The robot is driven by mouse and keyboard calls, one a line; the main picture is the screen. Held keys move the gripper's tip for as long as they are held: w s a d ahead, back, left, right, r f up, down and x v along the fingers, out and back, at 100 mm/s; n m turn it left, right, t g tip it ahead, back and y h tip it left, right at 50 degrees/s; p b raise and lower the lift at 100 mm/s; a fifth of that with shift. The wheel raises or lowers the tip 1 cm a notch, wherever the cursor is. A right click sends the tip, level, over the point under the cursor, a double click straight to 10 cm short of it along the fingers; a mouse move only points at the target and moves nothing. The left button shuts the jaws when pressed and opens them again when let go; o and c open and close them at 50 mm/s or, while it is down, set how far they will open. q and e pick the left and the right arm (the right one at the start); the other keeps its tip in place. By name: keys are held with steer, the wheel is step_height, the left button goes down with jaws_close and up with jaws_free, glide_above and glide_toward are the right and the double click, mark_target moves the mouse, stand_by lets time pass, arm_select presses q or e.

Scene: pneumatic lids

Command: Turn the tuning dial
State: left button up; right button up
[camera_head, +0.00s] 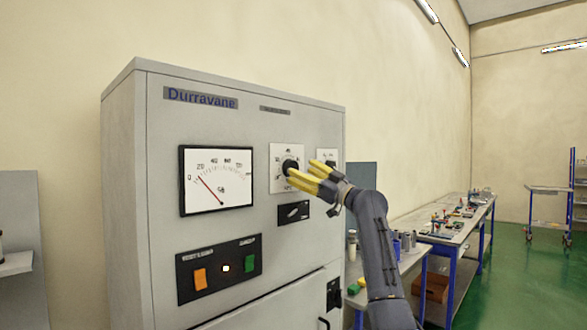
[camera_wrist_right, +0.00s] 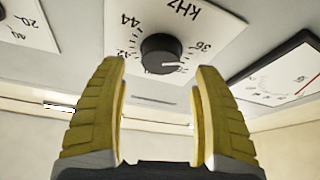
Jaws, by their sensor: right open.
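The tuning dial (camera_head: 290,166) is a black round knob on a white kHz scale plate (camera_head: 278,182) on the front of the grey cabinet (camera_head: 225,125). In the right wrist view the knob (camera_wrist_right: 161,54) has a white pointer line and lies just beyond the fingertips, between them. My right gripper (camera_head: 306,177) has yellow fingers and is at the dial's lower right in the head view. In the right wrist view its fingers (camera_wrist_right: 160,66) are spread apart with nothing between them but the view of the knob. My left gripper is not in view.
A meter with a red needle (camera_head: 217,180) is left of the dial. Below are a black switch plate (camera_head: 294,212) and a panel with orange and green buttons (camera_head: 219,268). Another dial plate (camera_head: 328,156) sits close right. Workbenches (camera_head: 455,232) with parts stand at right.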

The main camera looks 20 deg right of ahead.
mark_target(294, 167)
steer(key=shift+x, duration=2)
steer(key=c, duration=1.2)
